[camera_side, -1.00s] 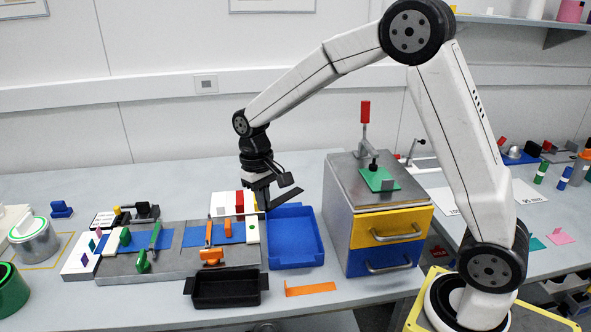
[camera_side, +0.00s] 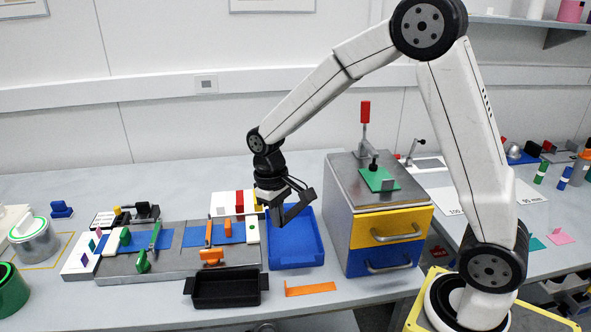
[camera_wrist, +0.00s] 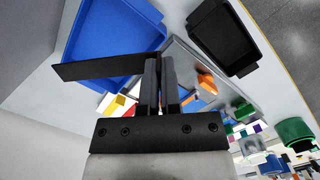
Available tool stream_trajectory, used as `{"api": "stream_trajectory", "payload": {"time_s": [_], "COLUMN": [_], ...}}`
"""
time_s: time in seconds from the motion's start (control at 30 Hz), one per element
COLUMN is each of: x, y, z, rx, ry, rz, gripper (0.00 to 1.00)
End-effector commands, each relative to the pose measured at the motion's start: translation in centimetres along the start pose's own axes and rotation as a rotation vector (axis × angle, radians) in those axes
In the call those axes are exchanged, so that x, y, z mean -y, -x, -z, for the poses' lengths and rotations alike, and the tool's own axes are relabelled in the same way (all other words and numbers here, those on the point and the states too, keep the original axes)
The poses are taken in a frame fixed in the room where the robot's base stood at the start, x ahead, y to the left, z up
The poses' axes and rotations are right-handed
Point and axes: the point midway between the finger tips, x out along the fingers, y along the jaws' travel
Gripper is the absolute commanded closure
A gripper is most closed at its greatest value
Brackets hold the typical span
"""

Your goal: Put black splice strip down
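The strip's gripped end is hidden by the fingers.
A black tray (camera_side: 225,302) and an orange strip (camera_side: 311,288) lie in front. A grey fixture (camera_side: 180,264) with green and orange clamps stands left. A drawer cabinet (camera_side: 352,225) with yellow and blue fronts stands close on the right. The blue tray's visible floor looks empty.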

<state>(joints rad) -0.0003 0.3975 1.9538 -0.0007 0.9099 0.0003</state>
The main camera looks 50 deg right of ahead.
Motion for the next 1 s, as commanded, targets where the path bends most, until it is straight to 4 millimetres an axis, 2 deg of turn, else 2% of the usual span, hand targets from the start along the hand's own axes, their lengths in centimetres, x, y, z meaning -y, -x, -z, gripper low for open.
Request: {"api": "stream_trajectory", "payload": {"time_s": [0.3, 0.5, 0.83, 1.0], "x": [0.0, 0.0, 0.0, -2.1], "y": [9.9, 14.2, 19.3, 19.0], "z": [-1.1, -1.7, -2.3, -3.6], "rx": [-0.009, -0.004, -0.004, -0.001], "ry": [0.000, 0.000, -0.001, -0.085], "rz": [0.000, 0.000, 0.000, 0.010], "gripper": [1.00, 1.00, 1.00, 1.00]}}
